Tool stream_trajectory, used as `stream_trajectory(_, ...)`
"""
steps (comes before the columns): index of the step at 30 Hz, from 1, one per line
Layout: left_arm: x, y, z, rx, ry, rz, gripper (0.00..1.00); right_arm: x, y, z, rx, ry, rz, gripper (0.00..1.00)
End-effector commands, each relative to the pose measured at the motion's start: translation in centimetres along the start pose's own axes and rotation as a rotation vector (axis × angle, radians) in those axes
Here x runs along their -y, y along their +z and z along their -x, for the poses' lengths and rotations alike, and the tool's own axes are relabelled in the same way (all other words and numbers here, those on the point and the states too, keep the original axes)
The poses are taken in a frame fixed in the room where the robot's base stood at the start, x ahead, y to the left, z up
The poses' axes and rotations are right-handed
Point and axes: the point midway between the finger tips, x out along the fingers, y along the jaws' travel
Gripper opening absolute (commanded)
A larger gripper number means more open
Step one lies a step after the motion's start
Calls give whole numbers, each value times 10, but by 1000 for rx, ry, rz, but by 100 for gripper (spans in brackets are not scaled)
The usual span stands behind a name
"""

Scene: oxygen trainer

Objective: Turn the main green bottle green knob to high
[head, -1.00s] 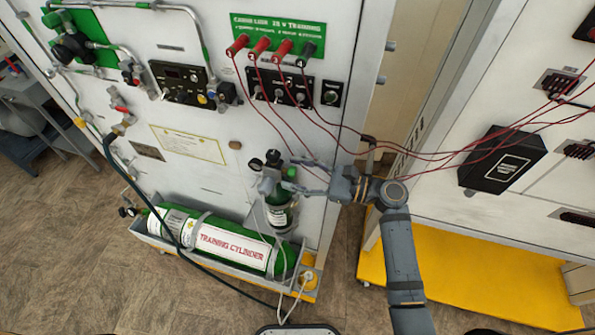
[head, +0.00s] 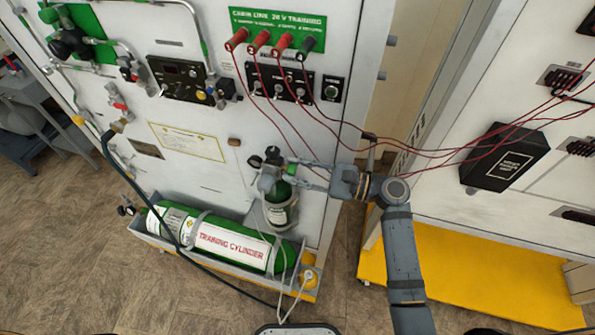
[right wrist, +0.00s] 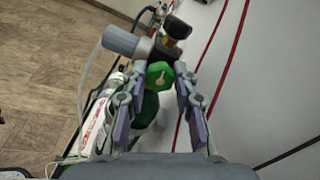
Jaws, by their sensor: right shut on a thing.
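My right gripper is shut on the green knob, one finger on each side. In the head view this gripper (head: 283,174) comes in from the right and partly hides the knob. My left gripper is not in view.
A large green training cylinder (head: 175,219) lies in a grey tray (head: 225,256) at the panel's foot. A dark hose (head: 131,185) hangs in front of it. Red cables (head: 262,115) run across above my right arm. A second white cabinet with a black box (head: 502,158) stands right.

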Motion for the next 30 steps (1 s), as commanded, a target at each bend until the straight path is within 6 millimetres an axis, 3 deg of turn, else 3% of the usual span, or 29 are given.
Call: stream_trajectory(30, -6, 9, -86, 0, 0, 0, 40, -4, -6, 0, 0, 0, 960, 0)
